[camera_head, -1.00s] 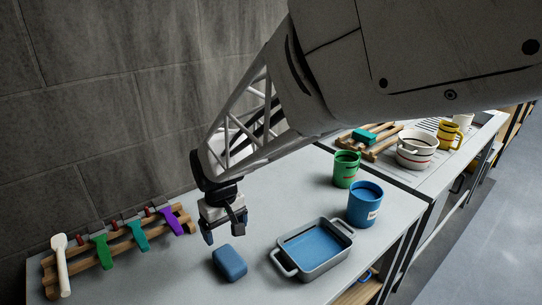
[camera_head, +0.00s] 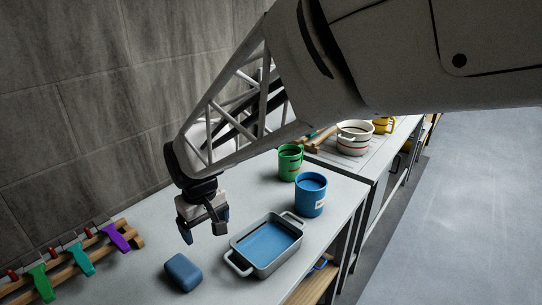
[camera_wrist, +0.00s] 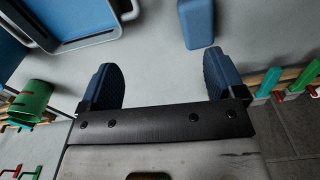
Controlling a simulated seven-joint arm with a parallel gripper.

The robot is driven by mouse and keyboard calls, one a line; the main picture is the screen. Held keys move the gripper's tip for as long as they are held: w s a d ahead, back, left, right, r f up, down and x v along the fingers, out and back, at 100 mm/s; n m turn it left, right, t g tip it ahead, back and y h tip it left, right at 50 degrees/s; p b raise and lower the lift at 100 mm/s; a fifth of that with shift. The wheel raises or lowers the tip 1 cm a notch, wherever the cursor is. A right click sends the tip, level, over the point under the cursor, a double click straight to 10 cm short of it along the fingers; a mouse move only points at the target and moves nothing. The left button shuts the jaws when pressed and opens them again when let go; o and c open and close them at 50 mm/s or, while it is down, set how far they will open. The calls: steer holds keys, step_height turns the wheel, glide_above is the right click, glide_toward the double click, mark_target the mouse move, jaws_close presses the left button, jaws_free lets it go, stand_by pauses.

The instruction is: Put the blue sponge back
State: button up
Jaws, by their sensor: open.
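The blue sponge (camera_head: 183,272) lies on the grey table near its front, left of a grey tray with a blue inside. In the wrist view the sponge (camera_wrist: 197,22) lies beyond my fingertips, nearer the right finger and apart from both. My gripper (camera_head: 204,232) hangs above the table, behind the sponge and left of the tray. Its two blue-padded fingers (camera_wrist: 161,78) are spread with nothing between them. The grey two-handled tray (camera_head: 283,265) stands just right of the sponge; its corner shows at upper left in the wrist view (camera_wrist: 90,40).
A blue cup (camera_head: 310,197) and a green cup (camera_head: 289,164) stand behind the tray. A wooden rack (camera_head: 65,272) with colored tools runs along the wall at left. A striped pot (camera_head: 354,140) stands on the farther counter. Table between rack and sponge is clear.

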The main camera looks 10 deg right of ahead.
steer(key=s+d+r+m, duration=0.2)
steer(key=s+d, duration=0.3)
steer(key=d, duration=0.4)
steer(key=s+d+r+m+t, duration=0.1)
steer(key=s+d+r+m, duration=0.1)
steer(key=s+d, duration=0.4)
steer(key=s+d+r+m+t, duration=0.1)
steer(key=s+d, duration=0.4)
steer(key=d, duration=0.7)
steer(key=r+m, duration=0.1)
steer(key=m, duration=0.1)
steer(key=shift+s+d+r+m, duration=0.2)
steer(key=shift+r+m, duration=0.05)
steer(key=shift+m, duration=0.05)
